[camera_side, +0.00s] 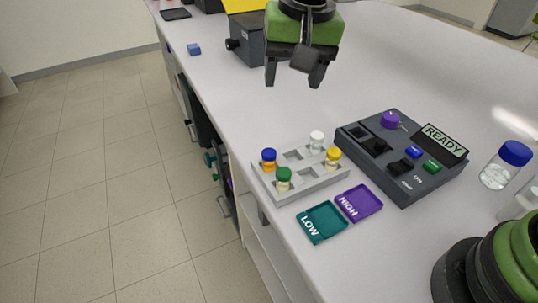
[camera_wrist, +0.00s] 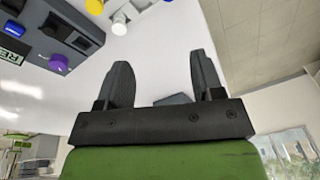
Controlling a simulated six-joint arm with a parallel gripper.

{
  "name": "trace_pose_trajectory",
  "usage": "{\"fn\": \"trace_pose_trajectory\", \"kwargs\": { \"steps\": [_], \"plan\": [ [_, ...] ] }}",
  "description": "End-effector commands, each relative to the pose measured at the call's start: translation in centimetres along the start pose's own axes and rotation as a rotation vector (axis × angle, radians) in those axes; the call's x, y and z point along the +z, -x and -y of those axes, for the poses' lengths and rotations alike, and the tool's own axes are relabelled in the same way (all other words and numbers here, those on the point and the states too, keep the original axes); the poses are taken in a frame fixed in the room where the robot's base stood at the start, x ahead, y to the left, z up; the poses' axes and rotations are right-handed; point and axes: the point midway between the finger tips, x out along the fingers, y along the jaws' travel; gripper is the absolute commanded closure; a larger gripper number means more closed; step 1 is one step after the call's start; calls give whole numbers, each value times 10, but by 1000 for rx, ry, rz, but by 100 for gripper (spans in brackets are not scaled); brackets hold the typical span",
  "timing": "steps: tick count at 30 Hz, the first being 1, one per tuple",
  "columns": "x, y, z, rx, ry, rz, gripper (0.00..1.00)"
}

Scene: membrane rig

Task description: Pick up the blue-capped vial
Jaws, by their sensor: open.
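The blue-capped vial (camera_side: 268,159) stands upright in the left corner of a grey rack (camera_side: 310,187) in the side view. Its body below the cap looks orange. In the same rack stand a green-capped vial (camera_side: 283,179), a white-capped vial (camera_side: 316,140) and a yellow-capped vial (camera_side: 333,158). My gripper (camera_side: 294,84) is open and empty, high above the bench and behind the rack. In the wrist view my gripper's two fingers (camera_wrist: 164,85) are spread apart with nothing between them. A blue cap (camera_wrist: 168,1) is cut off at that view's top edge.
A dark control box (camera_side: 402,157) reading READY stands right of the rack. A teal LOW tray (camera_side: 321,222) and a purple HIGH tray (camera_side: 359,202) lie in front. A larger blue-lidded jar (camera_side: 505,166) stands at right. The bench between my gripper and the rack is clear.

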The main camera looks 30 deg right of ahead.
Motion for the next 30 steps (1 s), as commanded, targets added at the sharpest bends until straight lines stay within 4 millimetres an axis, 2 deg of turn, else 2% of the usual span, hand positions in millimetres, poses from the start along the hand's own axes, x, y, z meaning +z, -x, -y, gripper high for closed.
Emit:
{"fn": "trace_pose_trajectory", "kwargs": {
  "steps": [1,3,6,11,18,23,30],
  "plan": [
    [2,-22,10,25,5,14,39],
    [5,-44,20,52,3,22,39],
    [8,-66,28,79,2,28,39],
    [12,-86,33,97,0,32,39],
    [13,-121,28,98,-2,33,39],
    [14,-132,26,97,-3,33,39],
    [15,-167,18,98,-2,32,39]
  ]
}}
